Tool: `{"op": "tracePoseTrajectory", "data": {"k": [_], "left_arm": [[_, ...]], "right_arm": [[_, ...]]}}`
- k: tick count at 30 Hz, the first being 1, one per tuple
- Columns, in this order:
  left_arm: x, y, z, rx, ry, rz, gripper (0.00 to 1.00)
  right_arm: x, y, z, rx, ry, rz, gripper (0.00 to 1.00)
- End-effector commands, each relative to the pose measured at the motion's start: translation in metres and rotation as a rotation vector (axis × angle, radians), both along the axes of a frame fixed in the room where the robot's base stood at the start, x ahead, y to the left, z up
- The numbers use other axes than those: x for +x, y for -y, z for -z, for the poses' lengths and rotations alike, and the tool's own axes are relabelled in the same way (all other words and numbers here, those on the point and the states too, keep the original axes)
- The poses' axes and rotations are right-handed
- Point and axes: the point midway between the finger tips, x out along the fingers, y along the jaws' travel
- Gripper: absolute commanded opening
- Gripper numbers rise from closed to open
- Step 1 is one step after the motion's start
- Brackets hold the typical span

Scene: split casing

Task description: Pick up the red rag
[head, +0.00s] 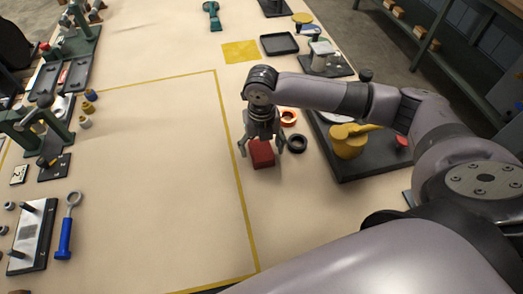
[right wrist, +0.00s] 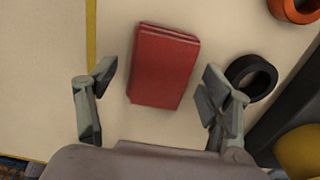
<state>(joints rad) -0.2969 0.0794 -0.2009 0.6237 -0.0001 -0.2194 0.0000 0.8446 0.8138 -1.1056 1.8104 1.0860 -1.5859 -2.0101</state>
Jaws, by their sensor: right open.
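The red rag (head: 261,153) is a folded dark-red block lying on the table, just right of the yellow line. In the right wrist view the rag (right wrist: 163,68) lies slightly tilted, ahead of and between the two fingertips. My right gripper (head: 263,146) is directly over the rag with its fingers spread on either side. The right wrist view shows this gripper (right wrist: 155,82) open and empty, with a gap between each finger and the rag. My left gripper is not in view.
A black ring (head: 297,143) lies close to the right finger, and an orange ring (head: 288,117) lies behind it. A dark tray (head: 375,165) with a yellow pot (head: 347,143) stands to the right.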

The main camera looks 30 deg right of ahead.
Motion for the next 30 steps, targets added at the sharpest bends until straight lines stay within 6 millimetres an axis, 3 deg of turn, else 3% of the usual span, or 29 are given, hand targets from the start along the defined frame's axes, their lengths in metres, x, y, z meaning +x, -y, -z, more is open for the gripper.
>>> {"op": "tracePoseTrajectory", "data": {"k": [3,11,30], "left_arm": [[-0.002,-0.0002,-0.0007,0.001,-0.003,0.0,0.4],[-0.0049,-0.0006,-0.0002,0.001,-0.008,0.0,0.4],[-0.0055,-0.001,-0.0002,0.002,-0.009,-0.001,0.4]], "right_arm": [[-0.0006,-0.0002,0.0116,-0.001,-0.001,-0.002,0.73],[-0.0003,-0.0004,0.0137,0.0,0.001,-0.002,0.73],[-0.0003,-0.0002,0.0132,0.0,0.001,-0.001,0.31]]}}
